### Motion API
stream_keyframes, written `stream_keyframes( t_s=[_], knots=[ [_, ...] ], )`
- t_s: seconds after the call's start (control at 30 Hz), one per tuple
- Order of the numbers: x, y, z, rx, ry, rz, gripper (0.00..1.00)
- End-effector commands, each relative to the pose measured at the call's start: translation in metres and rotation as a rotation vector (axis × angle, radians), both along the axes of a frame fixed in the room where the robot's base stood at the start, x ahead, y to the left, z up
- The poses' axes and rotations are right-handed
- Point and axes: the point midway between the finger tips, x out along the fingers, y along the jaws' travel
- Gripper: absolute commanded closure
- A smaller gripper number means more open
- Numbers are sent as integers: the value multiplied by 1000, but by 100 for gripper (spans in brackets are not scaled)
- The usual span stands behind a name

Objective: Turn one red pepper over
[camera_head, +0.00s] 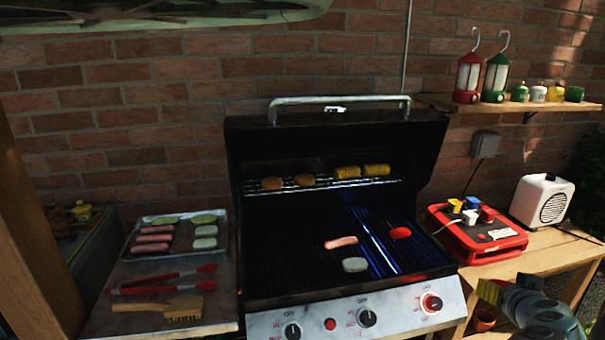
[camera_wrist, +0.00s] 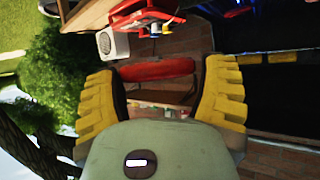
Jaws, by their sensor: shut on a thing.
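My gripper (camera_head: 491,291) is at the lower right in the head view, in front of the right-hand wooden table and away from the grill. In the wrist view its yellow fingers (camera_wrist: 160,80) are closed on a red pepper piece (camera_wrist: 158,70), which spans between them. The held piece cannot be made out in the head view. Another red pepper (camera_head: 400,233) lies on the right of the dark grill grate (camera_head: 290,270). A pink sausage (camera_head: 341,242) and a pale slice (camera_head: 355,264) lie left of it.
The grill lid (camera_head: 335,150) is open. Buns (camera_head: 272,183) and corn (camera_head: 348,172) sit on the upper rack. A food tray (camera_head: 128,256), red tongs (camera_head: 165,280) and a brush (camera_head: 165,308) are at left. A red box (camera_head: 470,245) and white speaker (camera_head: 543,200) stand at right.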

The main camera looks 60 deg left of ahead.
Motion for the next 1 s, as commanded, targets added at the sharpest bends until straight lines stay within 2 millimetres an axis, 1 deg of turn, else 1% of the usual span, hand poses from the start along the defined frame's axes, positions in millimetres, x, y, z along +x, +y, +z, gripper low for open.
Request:
stream_keyframes(
  t_s=[0.03, 0.13, 0.3, 0.4, 0.63, 0.7, 0.87, 1.0],
  knots=[
    [1, -15, 12, -1, -4, -54, 56],
    [2, -45, 30, 0, -5, -165, 56],
    [-2, -95, 61, 0, -5, -346, 56],
    [-7, -120, 77, 0, -4, -435, 56],
    [-22, -166, 111, 2, -4, -613, 56],
    [-22, -166, 130, 3, 0, -612, 56],
    [-22, -166, 162, 2, 1, -611, 56],
    [-21, -167, 195, 2, 1, -612, 56]
  ],
)
